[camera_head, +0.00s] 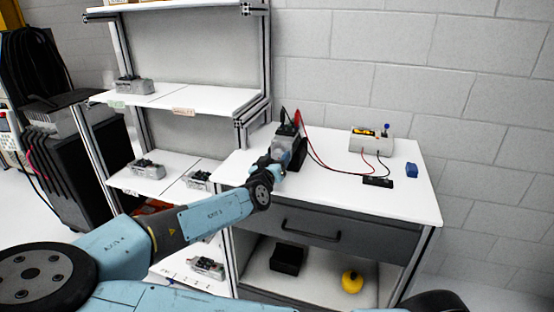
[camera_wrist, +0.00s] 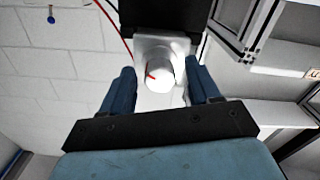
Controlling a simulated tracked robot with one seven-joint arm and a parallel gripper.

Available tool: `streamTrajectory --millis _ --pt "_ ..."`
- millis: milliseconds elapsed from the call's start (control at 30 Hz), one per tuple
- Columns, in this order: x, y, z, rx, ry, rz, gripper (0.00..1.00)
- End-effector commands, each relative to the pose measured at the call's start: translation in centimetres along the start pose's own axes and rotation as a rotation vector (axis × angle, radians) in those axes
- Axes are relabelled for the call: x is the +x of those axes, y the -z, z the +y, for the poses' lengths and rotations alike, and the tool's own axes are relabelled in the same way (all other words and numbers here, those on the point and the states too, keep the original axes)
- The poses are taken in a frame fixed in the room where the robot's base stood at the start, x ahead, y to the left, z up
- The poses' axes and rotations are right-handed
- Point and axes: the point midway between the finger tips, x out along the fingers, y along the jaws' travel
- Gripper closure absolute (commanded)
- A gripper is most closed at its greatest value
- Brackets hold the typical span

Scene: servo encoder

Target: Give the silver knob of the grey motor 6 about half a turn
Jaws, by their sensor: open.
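The silver knob (camera_wrist: 160,76) shows in the wrist view as a pale round end with a short red mark on its left part. It sits on the front of the grey motor (camera_wrist: 149,44), whose number I cannot read. My gripper (camera_wrist: 163,72) is open, with one blue finger on each side of the knob and a visible gap to both. In the head view my gripper (camera_head: 274,163) is at the left part of the white table, in front of the motor, and mostly hides it and the knob.
The motor is by a black block (camera_head: 297,151) with red and black leads. The leads run right to a grey box (camera_head: 371,141) and a small black part (camera_head: 377,182). A blue object (camera_head: 411,170) lies further right. Shelves with similar units (camera_head: 134,86) stand left. The table's front right is clear.

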Motion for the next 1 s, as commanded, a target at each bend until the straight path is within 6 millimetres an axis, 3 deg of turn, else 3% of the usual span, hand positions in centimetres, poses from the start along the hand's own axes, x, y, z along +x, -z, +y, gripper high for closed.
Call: streamTrajectory --millis 400,1000 --pt "0.52 -0.01 0.03 0.000 0.000 0.000 0.40" --pt "0.53 -0.01 0.03 0.000 0.000 0.000 0.95"
